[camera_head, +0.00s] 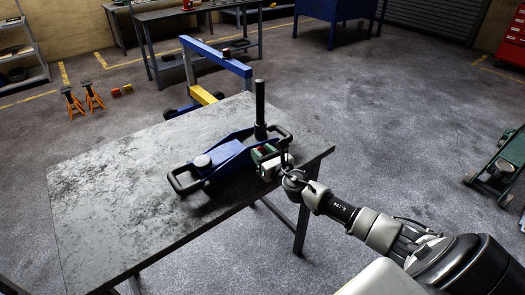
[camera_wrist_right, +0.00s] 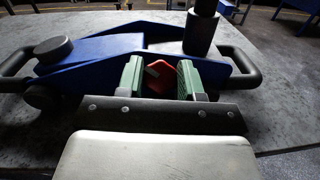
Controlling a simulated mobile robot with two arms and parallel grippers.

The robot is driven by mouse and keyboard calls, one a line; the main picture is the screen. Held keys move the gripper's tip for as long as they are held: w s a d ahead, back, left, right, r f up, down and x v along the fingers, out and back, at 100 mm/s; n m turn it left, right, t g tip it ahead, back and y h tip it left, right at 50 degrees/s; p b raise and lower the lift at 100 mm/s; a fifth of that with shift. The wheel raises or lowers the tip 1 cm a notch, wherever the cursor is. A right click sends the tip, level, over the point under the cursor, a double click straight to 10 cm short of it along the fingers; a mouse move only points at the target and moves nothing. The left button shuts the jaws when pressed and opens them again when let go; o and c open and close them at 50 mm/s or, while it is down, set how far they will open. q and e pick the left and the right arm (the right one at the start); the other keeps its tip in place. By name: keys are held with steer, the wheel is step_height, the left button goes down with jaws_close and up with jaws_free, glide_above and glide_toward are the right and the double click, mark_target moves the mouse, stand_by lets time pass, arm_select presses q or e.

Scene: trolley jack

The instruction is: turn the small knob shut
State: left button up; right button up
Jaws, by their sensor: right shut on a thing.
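A blue trolley jack (camera_head: 232,153) with black end handles lies on the grey metal table (camera_head: 110,185). A dark upright post (camera_head: 260,108) rises from its right part. The small red knob (camera_wrist_right: 160,77) sits low on the near side of the jack. My right gripper (camera_wrist_right: 161,80) reaches in from the lower right, with its green fingers on either side of the knob and shut on it. In the head view, the right gripper (camera_head: 267,158) hides most of the knob. My left gripper is not in view.
The table's right edge is close to my right gripper. Orange jack stands (camera_head: 83,101), a blue and yellow frame (camera_head: 212,70) and a workbench (camera_head: 195,40) stand beyond the table. A green wheeled machine (camera_head: 500,168) stands at the right.

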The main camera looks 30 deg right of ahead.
steer(key=m+h+p, duration=0.2)
steer(key=m, duration=0.1)
steer(key=m+h+p, duration=0.1)
steer(key=shift+a+r+m+g+p, duration=0.1)
steer(key=shift+r+m+g+p, duration=0.2)
steer(key=shift+g, duration=0.1)
steer(key=shift+m+g+h+p, duration=0.4)
steer(key=shift+m+h+p, duration=0.4)
steer(key=shift+m+h, duration=0.4)
steer(key=m+g+h+p, duration=0.1)
steer(key=m, duration=0.1)
steer(key=m+g+h+p, duration=0.1)
steer(key=m, duration=0.1)
steer(key=shift+f, duration=0.1)
steer(key=shift+m+g+h+p, duration=0.7)
steer(key=shift+m+g+p, duration=0.25)
steer(key=shift+m, duration=0.65)
steer(key=shift+f+g, duration=0.1)
steer(key=shift+g, duration=0.15)
steer(key=o, duration=0.9)
steer(key=shift+m, duration=0.3)
steer(key=shift+w+r, duration=0.15)
steer(key=shift+r, duration=0.05)
